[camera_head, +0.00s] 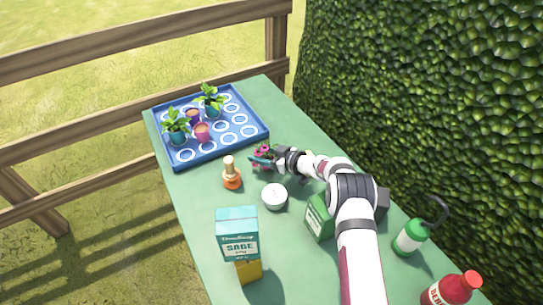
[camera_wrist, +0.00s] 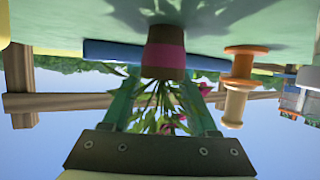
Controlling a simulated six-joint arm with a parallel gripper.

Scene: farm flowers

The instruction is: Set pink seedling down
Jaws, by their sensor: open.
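The pink seedling (camera_head: 263,151) is beside the near right edge of the blue tray (camera_head: 187,161), outside it. In the wrist view, which is upside down, its pot (camera_wrist: 165,58) with a pink band meets the green table top, with a shadow around it. Its leaves and pink flowers hang between the two teal fingers of my gripper (camera_wrist: 160,88). The fingers are open on either side of the plant, close to the pot. In the head view my gripper (camera_head: 268,160) partly hides the seedling.
The tray holds two leafy plants in teal pots (camera_head: 212,108) and two small cups (camera_head: 202,132); several ringed spots are empty. A green box (camera_head: 318,218) is beside my arm.

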